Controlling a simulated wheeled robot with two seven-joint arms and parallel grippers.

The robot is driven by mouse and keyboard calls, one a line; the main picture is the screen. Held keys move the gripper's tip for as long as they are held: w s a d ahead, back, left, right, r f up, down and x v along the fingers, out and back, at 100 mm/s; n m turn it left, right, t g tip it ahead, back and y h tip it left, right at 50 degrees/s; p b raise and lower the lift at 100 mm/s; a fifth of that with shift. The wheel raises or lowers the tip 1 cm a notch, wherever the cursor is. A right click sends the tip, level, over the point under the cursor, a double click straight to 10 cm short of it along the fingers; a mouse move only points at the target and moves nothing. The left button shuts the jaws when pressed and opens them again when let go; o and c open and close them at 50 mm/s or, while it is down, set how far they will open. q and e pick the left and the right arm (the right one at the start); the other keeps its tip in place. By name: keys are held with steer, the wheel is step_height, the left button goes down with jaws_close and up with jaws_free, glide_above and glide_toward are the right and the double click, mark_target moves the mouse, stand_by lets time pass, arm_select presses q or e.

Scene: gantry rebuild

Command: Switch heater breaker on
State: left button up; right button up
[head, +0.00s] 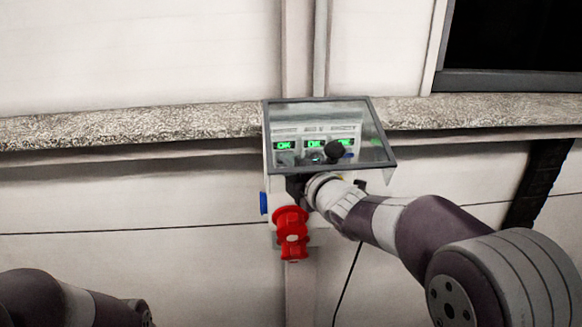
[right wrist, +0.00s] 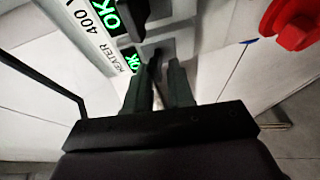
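The breaker box (head: 268,180) is on the wall under a raised clear lid (head: 365,120). Three green "OK" displays glow behind the lid. In the right wrist view the heater label (right wrist: 107,50) has a lit green "OK" display (right wrist: 134,60) beside it. My right gripper (right wrist: 160,66) has its fingertips close together at the switch area beside that display. A dark piece, perhaps the breaker lever, shows between the tips; whether they touch or grip it is unclear. The heater lever's position is hidden. In the head view my right gripper is mostly hidden at the box front. My left gripper is out of view.
Red sockets (head: 291,230) stick out below the box, and a blue socket (head: 263,203) is on its left side. A rough ledge (head: 130,122) runs along the wall behind. A dark cable hangs below the box. The wall to the left is clear.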

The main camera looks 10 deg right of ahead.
steer(key=b+v, duration=0.4)
steer(key=v, duration=0.8)
steer(key=shift+s, duration=0.35)
steer(key=shift+d, duration=0.15)
steer(key=s+d+f+m+g+h+b, duration=0.1)
steer(key=s+d+f+m+g+h, duration=0.25)
steer(key=f+m, duration=0.55)
steer(key=s+d+f+m+g+h+b, duration=0.25)
steer(key=d+f+m+h, duration=0.35)
steer(key=f, duration=0.5)
steer(key=s+a+f+m+g+y+b, duration=0.1)
steer(key=s+f+m+g+b, duration=0.1)
steer(key=f, duration=0.6)
steer(key=s+a+f+m+g+y+b, duration=0.2)
steer(key=s+f+m+g, duration=0.2)
steer(key=s+f, duration=0.4)
steer(key=shift+s+f+m+g, duration=0.4)
steer(key=shift+f+g, duration=0.15)
steer(key=shift+g, duration=0.35)
